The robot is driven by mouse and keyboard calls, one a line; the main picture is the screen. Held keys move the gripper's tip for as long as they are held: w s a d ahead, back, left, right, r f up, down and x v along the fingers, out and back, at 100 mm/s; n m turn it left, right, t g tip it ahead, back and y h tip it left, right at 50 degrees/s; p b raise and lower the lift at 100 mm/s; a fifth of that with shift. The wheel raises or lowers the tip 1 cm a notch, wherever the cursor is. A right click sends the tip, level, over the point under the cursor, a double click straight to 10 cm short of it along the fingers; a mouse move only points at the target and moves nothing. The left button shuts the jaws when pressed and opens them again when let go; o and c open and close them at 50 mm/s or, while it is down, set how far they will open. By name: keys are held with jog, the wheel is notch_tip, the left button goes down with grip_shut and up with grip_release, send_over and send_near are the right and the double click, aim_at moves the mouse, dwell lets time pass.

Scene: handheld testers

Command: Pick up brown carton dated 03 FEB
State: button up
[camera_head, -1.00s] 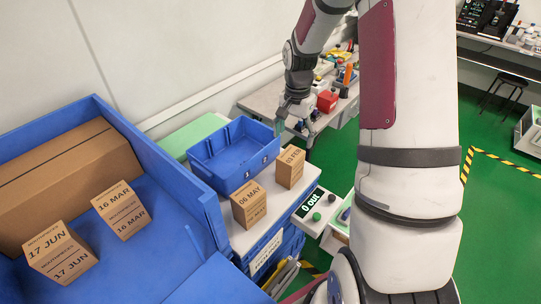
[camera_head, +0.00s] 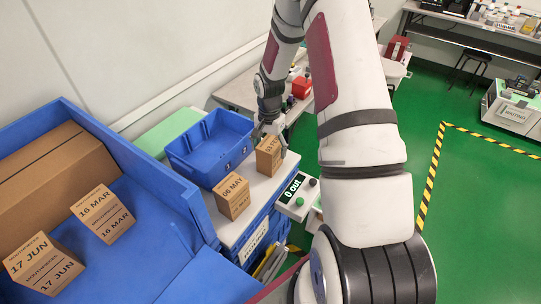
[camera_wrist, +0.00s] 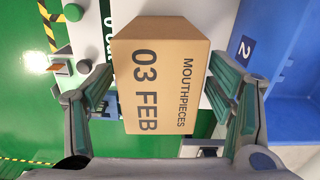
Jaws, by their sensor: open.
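The brown carton dated 03 FEB (camera_wrist: 160,80) fills the middle of the wrist view, its printed face also reading MOUTHPIECES. In the head view the same carton (camera_head: 268,158) stands on the white worktop, right of the blue bin, its label partly covered by my gripper. My gripper (camera_wrist: 165,95) is open, with one finger on each side of the carton in the wrist view. Whether the fingers touch it I cannot tell. In the head view my gripper (camera_head: 273,130) is above and around the carton's top.
A carton dated 06 MAY (camera_head: 233,196) stands close by on the worktop (camera_head: 262,188). The blue bin (camera_head: 183,158) is just left. Cartons dated 16 MAR (camera_head: 104,211) and 17 JUN (camera_head: 43,264) sit in the large blue tray (camera_head: 150,262). A "0 out" display (camera_head: 293,187) is right.

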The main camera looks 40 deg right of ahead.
jog(key=shift+d+f, duration=0.15)
jog(key=shift+f, duration=1.55)
jog(key=c, duration=1.3)
jog(key=shift+c, duration=0.2)
jog(key=shift+r, duration=0.2)
